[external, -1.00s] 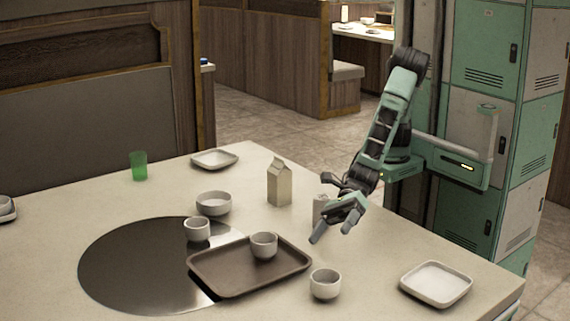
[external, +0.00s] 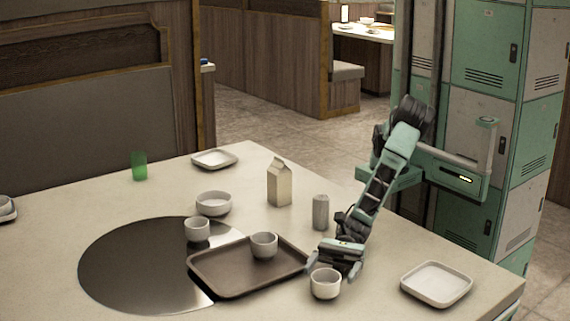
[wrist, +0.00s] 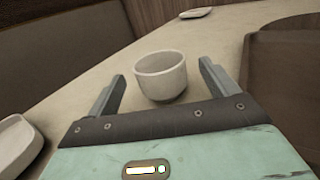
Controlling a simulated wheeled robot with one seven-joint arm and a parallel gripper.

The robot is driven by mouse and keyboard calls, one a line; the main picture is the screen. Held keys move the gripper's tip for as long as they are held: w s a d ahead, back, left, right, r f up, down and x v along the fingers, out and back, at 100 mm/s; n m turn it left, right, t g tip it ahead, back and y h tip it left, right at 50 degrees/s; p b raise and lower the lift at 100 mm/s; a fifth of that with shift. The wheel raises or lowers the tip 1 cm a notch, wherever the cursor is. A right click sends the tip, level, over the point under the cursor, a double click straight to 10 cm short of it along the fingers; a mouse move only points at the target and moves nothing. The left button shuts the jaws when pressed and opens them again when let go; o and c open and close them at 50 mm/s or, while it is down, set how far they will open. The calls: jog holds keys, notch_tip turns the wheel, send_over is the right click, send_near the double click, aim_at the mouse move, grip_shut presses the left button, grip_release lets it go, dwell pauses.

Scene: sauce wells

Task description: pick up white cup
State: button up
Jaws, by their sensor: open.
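Several white cups show in the external view. One white cup (external: 325,284) stands upright on the table at the front, right of the tray. My gripper (external: 336,268) is low over the table, just behind this cup. In the wrist view the cup (wrist: 161,76) stands ahead, between the two spread fingers (wrist: 163,88), with space on both sides. The gripper is open and holds nothing. A second white cup (external: 264,245) stands on the brown tray (external: 235,284). A third white cup (external: 197,229) stands on the dark round plate (external: 130,265).
The tray's right edge is close to my gripper. A grey can (external: 320,212) and a carton (external: 279,182) stand behind. A square white dish (external: 436,284) lies to the right. A bowl (external: 214,203) and green glass (external: 139,166) are farther left.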

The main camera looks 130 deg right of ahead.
aim_at(321, 286)
jog(key=shift+x, duration=3)
jog(key=c, duration=1.1)
